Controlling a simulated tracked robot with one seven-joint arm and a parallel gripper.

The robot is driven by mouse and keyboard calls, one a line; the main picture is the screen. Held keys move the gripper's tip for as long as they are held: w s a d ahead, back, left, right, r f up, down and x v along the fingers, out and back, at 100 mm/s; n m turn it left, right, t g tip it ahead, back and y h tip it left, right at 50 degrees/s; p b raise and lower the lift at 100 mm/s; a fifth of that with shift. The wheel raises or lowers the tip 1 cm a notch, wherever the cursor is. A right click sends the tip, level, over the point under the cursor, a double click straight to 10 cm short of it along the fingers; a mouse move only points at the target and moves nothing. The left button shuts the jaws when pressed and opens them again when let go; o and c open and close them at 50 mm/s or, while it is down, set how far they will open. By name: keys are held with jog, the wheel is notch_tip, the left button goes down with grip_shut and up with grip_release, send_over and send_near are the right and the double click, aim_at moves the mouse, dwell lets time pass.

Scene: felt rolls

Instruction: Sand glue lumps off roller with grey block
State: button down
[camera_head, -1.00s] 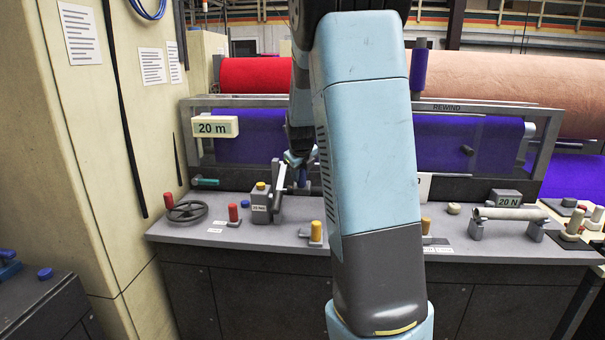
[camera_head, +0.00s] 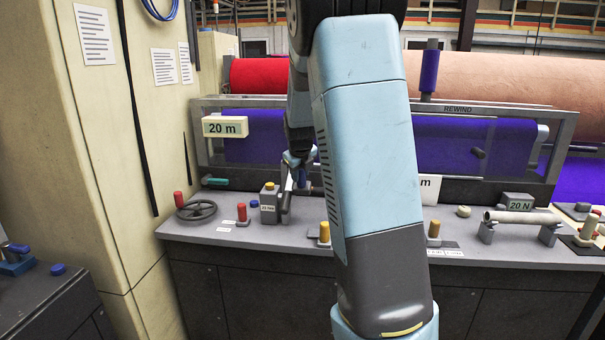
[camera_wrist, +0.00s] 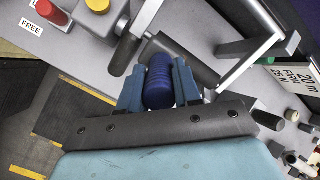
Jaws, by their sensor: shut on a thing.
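My gripper (camera_wrist: 158,88) is shut on a dark blue ribbed grip (camera_wrist: 159,78) in the wrist view, with a finger on each side. A grey rod end lies just past the grip; whether they are joined is unclear. In the head view my gripper (camera_head: 299,164) is low over the bench, right of a small grey box with a yellow button (camera_head: 269,203). The pale roller (camera_head: 522,217) lies across two grey supports at the bench's right. Lumps on it are too small to tell. A grey block labelled 20 N (camera_head: 516,202) sits behind it.
A handwheel (camera_head: 196,210), a red knob (camera_head: 242,212) and yellow knobs (camera_head: 324,232) stand on the bench. The rewind frame (camera_head: 460,107) with purple felt rises behind. A beige cabinet (camera_head: 85,150) closes the left. My arm hides the bench's middle.

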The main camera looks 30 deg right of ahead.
jog(key=shift+s+d, duration=0.2)
dwell(0.3)
jog(key=shift+s+a+r, duration=0.2)
jog(key=shift+r, duration=0.45)
jog(key=shift+w+v, duration=0.15)
jog(key=shift+v, duration=1.05)
jog(key=shift+w+v, duration=0.15)
jog(key=shift+v, duration=1.05)
jog(key=shift+a+r, duration=0.1)
jog(key=shift+r, duration=0.05)
